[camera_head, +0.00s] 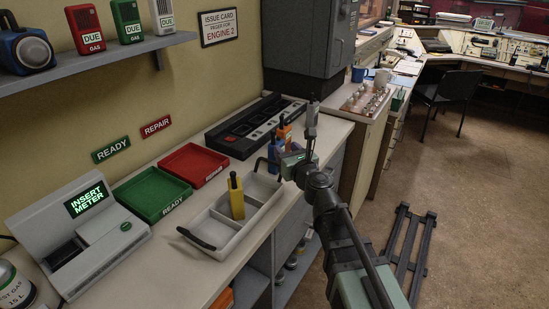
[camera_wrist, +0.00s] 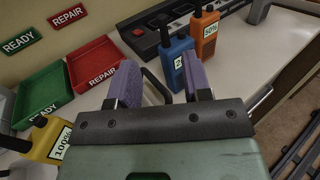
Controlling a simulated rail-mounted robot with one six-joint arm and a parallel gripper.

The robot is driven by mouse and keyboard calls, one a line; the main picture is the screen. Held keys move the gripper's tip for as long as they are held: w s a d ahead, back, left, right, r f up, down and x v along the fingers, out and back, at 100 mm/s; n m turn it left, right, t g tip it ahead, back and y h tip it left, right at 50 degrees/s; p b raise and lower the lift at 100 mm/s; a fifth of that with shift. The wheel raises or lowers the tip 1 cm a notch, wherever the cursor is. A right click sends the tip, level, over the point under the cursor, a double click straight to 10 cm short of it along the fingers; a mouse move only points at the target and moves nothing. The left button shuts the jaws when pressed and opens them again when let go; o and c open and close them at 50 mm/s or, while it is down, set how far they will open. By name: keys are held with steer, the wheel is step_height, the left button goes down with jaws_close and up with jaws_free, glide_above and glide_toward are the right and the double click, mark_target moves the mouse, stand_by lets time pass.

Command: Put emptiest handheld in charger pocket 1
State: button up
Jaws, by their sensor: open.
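A yellow handheld (camera_head: 237,203) stands in the grey divided tray (camera_head: 205,238); its label reads 100% in the wrist view (camera_wrist: 45,142). A blue handheld (camera_wrist: 177,58) stands beyond my fingers, its label starting with 2 and partly hidden by the right finger. An orange handheld (camera_wrist: 205,38) labelled 50% stands behind it. In the head view the blue (camera_head: 273,152) and orange (camera_head: 284,130) ones are close by my gripper (camera_head: 290,162). In the wrist view my gripper (camera_wrist: 160,85) is open and empty, short of the blue handheld. The black charger (camera_head: 240,128) lies behind; its pocket numbers are unreadable.
A green READY tray (camera_head: 153,194) and a red REPAIR tray (camera_head: 193,166) lie left of the charger. A meter station (camera_head: 85,240) stands at the near left. A grey cabinet (camera_head: 305,40) rises behind the charger. The counter's right edge is close to my arm.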

mark_target(274, 135)
steer(key=x, duration=1.1)
steer(key=shift+d+f, duration=0.1)
steer(key=shift+f, duration=0.1)
jaws_close()
